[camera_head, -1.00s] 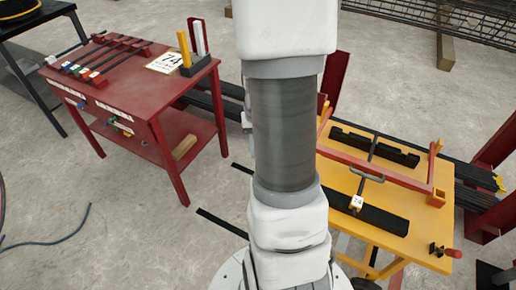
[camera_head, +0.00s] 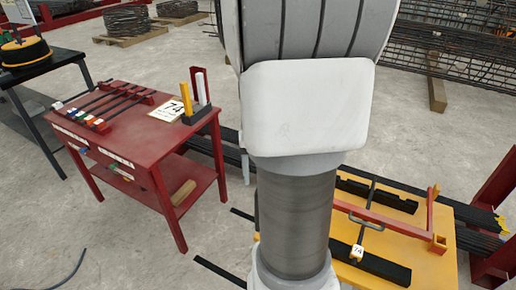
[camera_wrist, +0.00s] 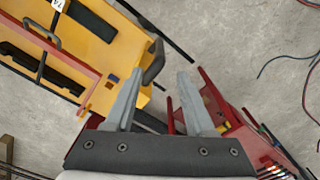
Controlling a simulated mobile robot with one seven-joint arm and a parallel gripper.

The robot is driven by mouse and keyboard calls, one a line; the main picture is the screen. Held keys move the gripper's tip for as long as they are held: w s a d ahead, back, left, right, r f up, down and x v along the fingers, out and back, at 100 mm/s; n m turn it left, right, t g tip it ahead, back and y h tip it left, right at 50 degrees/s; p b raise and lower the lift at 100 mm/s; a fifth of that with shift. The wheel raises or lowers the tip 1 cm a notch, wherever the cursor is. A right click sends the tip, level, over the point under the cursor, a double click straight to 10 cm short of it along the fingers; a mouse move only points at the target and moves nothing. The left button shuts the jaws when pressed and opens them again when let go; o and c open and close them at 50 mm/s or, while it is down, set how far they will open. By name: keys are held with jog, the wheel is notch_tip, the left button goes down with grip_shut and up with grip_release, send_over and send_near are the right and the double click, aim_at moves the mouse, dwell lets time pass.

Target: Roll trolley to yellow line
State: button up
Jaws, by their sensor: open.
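The trolley (camera_head: 440,262) has a yellow top with a red frame and black slotted bars on it, at the right of the head view, partly behind my arm. In the wrist view the trolley (camera_wrist: 95,55) fills the upper left, with a dark curved handle (camera_wrist: 154,62) at its near end. My gripper (camera_wrist: 160,73) is open, its two grey fingers apart, with the handle close by the left fingertip. I cannot tell whether they touch. Nothing is held between the fingers. I see no yellow line on the floor in either view.
A black table (camera_head: 50,65) is farther left. Rebar cages (camera_head: 450,50) lie at the back right. Cables (camera_wrist: 285,62) lie on the floor.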

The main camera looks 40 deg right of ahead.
notch_tip(320, 180, up, 7)
jog(key=shift+p, duration=0.45)
